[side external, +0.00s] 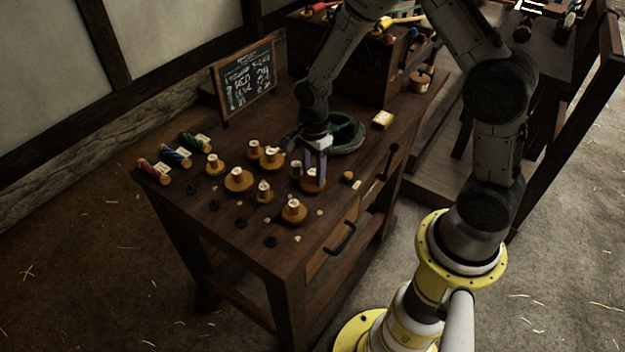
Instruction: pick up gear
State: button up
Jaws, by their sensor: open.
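Several orange-brown round wooden pieces with pale-topped hubs stand on the dark wooden table; I cannot tell for sure which is the gear. One round piece (313,187) lies right under my gripper (315,178), partly hidden by its fingers. My gripper points down and is open, its fingertips at or just above that piece; I cannot tell whether they touch. Another piece (296,171) stands close to its left. Others are a wide one (238,180) at left, one (294,211) nearer the front edge, and one (264,192) between them.
Several small dark rings (240,222) lie along the table's left front. A green round dish (350,134) sits behind my gripper. Colored spools (175,157) lie at the far left. A chalkboard (245,80) stands at the back.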

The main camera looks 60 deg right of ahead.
aim_at(313, 171)
jog(key=shift+c, duration=0.3)
grip_shut()
jog(key=shift+r, duration=0.1)
jog(key=shift+w+r, duration=0.1)
jog(key=shift+r, duration=0.35)
notch_tip(313, 171, up, 2)
jog(key=shift+r, duration=0.1)
jog(key=s+r, duration=1.3)
jog(key=s, duration=0.1)
jog(key=shift+a+r, duration=0.4)
